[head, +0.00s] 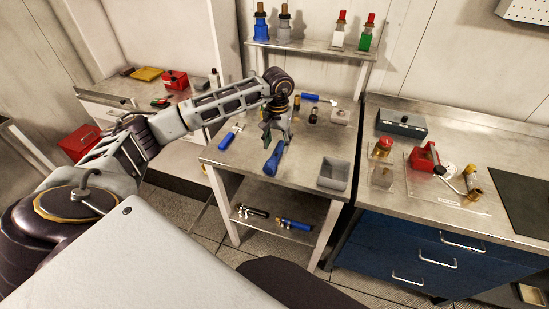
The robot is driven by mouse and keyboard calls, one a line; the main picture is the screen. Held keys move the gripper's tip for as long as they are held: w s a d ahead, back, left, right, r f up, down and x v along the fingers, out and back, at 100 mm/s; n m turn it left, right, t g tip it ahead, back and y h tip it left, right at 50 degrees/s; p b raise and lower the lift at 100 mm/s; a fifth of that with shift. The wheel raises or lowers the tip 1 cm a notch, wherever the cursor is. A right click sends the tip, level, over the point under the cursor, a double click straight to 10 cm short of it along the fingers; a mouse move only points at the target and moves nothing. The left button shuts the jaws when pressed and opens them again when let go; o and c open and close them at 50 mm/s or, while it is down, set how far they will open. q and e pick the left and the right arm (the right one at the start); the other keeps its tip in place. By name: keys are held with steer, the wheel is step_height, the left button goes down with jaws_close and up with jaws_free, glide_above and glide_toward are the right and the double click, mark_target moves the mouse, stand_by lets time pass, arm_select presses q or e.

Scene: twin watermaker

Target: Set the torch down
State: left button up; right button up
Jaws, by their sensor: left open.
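A blue torch-like tool (272,162) is on the small steel table (312,165), near its front edge. Its upper end runs up to my left gripper (275,135), which points down over the middle of the table. The left gripper is open, with its fingers just above or beside the blue tool. The gripper partly hides the tool's far end, and I cannot tell whether they touch. My right gripper is not in view.
Other blue-handled tools lie at the table's left (228,138) and back (312,97). A grey bin (334,173) stands front right. The lower shelf holds a black torch (252,211) and a blue one (295,224). Bottles stand on the rear shelf (310,48).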

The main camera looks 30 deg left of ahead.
mark_target(276, 153)
arm_select(q)
steer(key=shift+f, duration=0.35)
steer(key=shift+a+f, duration=0.1)
steer(key=shift+f, duration=0.3)
steer(key=shift+s+a+f+p, duration=0.1)
steer(key=shift+a+f+p, duration=0.1)
steer(key=shift+f+p, duration=0.65)
step_height(276, 153, down, 2)
steer(key=shift+f, duration=0.35)
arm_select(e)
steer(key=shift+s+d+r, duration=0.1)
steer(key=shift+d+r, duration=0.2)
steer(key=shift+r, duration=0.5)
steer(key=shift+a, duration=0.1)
